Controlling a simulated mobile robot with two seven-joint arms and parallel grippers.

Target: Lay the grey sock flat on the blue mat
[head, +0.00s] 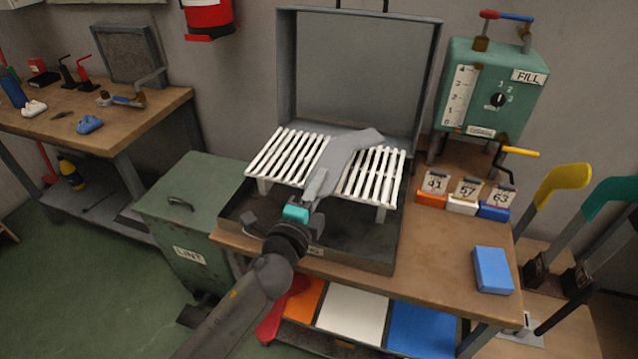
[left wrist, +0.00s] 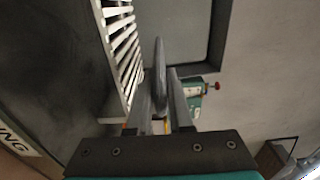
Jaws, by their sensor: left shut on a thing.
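The grey sock (head: 350,150) is at the white slatted rack, its foot pointing to the back right. My left gripper (head: 318,186) is shut on the sock's near end. In the left wrist view the sock (left wrist: 159,75) shows edge-on between the two fingers (left wrist: 163,105), with a gap beside the slats, so it seems held a little above them. A flat blue panel, which looks like the blue mat (head: 422,329), lies beside a white and an orange one on the low shelf under the bench, with no sock on it. My right gripper is out of view.
The slatted rack (head: 376,180) spans a dark open case whose lid (head: 358,70) stands up behind. A blue block (head: 493,270) lies at the bench's right. Numbered cards (head: 466,189) and a green FILL box (head: 495,90) stand behind. The green LINT bin (head: 195,215) is left.

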